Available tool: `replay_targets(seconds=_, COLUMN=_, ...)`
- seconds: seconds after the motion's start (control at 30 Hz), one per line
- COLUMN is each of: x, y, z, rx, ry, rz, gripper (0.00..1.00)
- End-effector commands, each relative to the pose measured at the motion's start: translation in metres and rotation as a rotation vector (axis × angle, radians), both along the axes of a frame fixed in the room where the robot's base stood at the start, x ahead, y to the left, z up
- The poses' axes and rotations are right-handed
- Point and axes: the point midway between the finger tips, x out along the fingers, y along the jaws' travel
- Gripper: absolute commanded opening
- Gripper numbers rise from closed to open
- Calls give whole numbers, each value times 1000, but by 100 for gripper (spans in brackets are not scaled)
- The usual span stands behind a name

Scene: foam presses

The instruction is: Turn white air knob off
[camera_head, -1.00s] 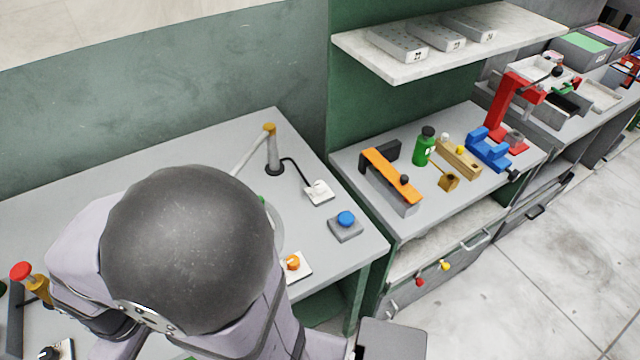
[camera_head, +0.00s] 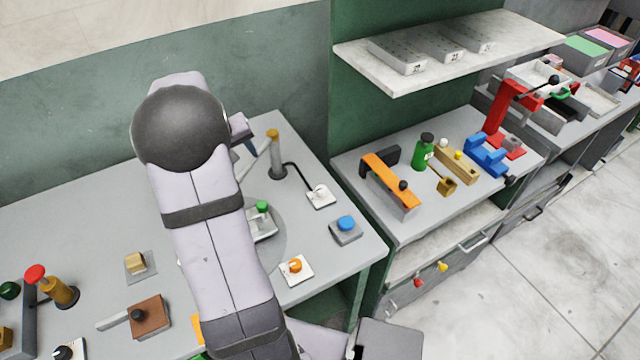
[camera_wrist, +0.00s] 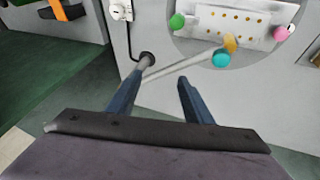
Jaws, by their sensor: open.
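The white air knob (camera_head: 319,190) sits on a small white plate at the back right of the near bench, joined by a black hose to a grey post (camera_head: 275,160) with a yellow-brown top. The knob also shows at the upper edge of the wrist view (camera_wrist: 121,11), partly cut off. My gripper (camera_wrist: 161,77) is open and empty, with dark blue fingers apart. It is above the bench by the post, left of the knob in the head view and apart from it. In the wrist view the left finger overlaps the post's base.
A blue button (camera_head: 346,223) and an orange knob (camera_head: 295,265) are in front of the white knob. A pale fixture with a green knob (camera_head: 262,206) sits on a round plate, partly hidden by my arm. An orange-armed press (camera_head: 388,180) stands on the right bench.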

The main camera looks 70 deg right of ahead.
Motion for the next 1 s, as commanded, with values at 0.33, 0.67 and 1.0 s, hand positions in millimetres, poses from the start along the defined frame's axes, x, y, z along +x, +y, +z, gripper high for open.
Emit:
replay_targets(seconds=0.33, x=-124, y=-86, z=-119, rx=42, ry=-205, rz=-633, gripper=46)
replay_targets(seconds=0.67, x=-169, y=-105, z=-147, rx=47, ry=-286, rz=-853, gripper=46)
replay_targets(seconds=1.0, x=-170, y=-110, z=-158, rx=49, ry=-283, rz=-853, gripper=46)
